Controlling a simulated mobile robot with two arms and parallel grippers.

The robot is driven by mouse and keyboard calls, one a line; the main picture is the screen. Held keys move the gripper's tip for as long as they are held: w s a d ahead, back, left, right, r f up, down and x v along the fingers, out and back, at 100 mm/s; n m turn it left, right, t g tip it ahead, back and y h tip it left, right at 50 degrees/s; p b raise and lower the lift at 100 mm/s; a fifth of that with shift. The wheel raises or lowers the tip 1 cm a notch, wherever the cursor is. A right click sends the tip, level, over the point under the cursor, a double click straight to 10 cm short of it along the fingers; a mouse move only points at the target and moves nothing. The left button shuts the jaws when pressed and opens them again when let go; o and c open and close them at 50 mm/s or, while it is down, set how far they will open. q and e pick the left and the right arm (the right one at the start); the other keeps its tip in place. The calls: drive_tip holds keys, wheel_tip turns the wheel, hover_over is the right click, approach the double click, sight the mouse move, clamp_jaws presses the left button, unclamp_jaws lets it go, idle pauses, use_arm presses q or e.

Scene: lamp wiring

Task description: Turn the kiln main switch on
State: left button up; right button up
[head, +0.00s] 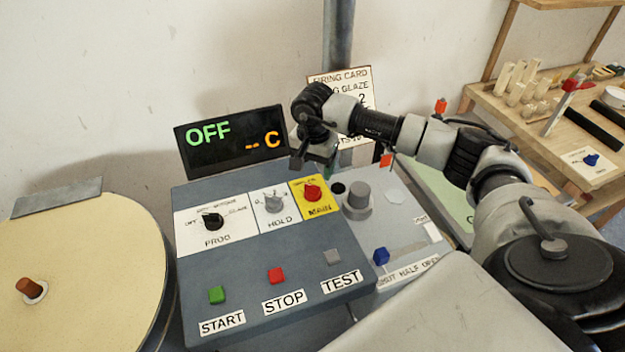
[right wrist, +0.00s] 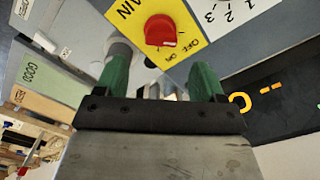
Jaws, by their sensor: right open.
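The kiln main switch is a red rotary knob (head: 312,191) on a yellow plate (head: 316,205) marked MAIN, at the upper right of the grey control panel (head: 245,277). In the right wrist view the red knob (right wrist: 161,31) sits on its yellow plate at the top, with OFF and ON marks beside it. The display (head: 232,139) reads OFF and "-- C". My right gripper (head: 310,163) is just above the knob in the head view. In the right wrist view its green fingers (right wrist: 160,85) are apart and empty, clear of the knob. My left gripper is not in view.
A black PROG knob (head: 213,221) and grey HOLD knob (head: 273,203) sit left of the red knob. A grey cylinder (head: 358,197) stands close to its right. START, STOP and TEST buttons (head: 276,275) line the front. A firing card (head: 355,90) stands behind.

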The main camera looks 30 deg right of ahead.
sight(313, 190)
wheel_tip(313, 190, down, 6)
drive_tip(key=shift+f+p, duration=0.2)
drive_tip(key=shift+p, duration=0.55)
drive_tip(key=c, duration=0.9)
